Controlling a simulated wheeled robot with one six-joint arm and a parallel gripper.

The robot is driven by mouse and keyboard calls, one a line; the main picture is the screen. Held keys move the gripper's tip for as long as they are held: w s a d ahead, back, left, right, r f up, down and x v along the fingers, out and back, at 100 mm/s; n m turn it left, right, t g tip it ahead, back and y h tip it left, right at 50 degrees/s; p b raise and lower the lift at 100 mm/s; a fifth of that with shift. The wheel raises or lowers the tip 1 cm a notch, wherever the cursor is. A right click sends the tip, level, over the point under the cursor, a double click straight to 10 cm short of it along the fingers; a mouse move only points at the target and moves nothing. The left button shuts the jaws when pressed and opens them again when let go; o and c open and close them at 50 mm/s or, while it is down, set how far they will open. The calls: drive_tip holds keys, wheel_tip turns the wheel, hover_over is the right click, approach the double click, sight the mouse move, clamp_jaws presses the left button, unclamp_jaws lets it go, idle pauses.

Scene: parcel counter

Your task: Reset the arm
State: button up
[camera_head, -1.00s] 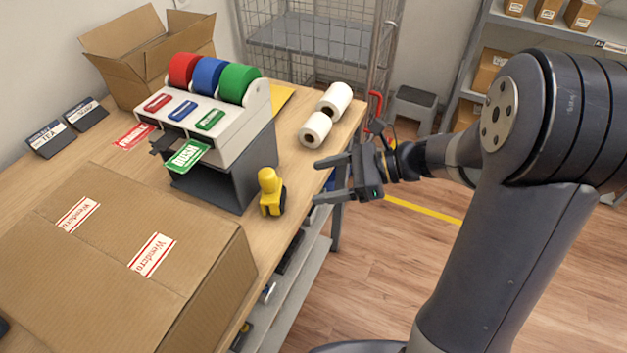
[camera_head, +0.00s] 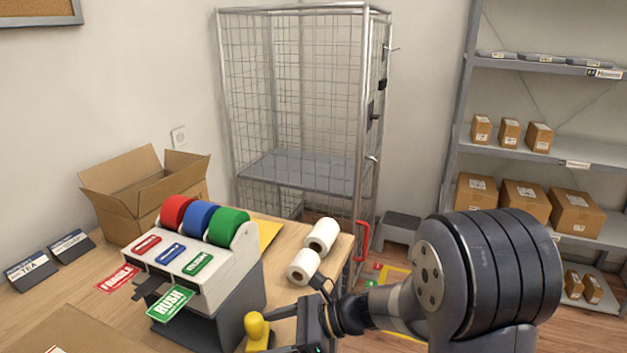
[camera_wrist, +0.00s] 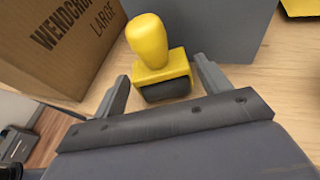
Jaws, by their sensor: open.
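My gripper (camera_head: 285,330) is low in the head view, at the counter's right edge, partly cut off by the frame's bottom. In the wrist view my gripper (camera_wrist: 162,76) is open and empty, its two fingers apart. A yellow stamp-like tool with a dark base (camera_wrist: 150,42) stands upright on the counter just ahead of the fingertips, roughly between them. It also shows in the head view (camera_head: 257,328), left of the gripper. My arm reaches in from the right.
A label dispenser (camera_head: 230,262) with red, blue and green rolls stands left of the stamp. White rolls (camera_head: 321,236) lie behind. A large carton (camera_wrist: 60,40) shows left in the wrist view. A wire cage (camera_head: 300,110) and parcel shelves (camera_head: 590,150) stand behind.

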sight(260, 342)
drive_tip(key=a+f, duration=0.1)
drive_tip(key=a+f+b, duration=0.1)
drive_tip(key=a, duration=0.1)
drive_tip(key=shift+f, duration=0.3)
drive_tip(key=shift+r, duration=0.45)
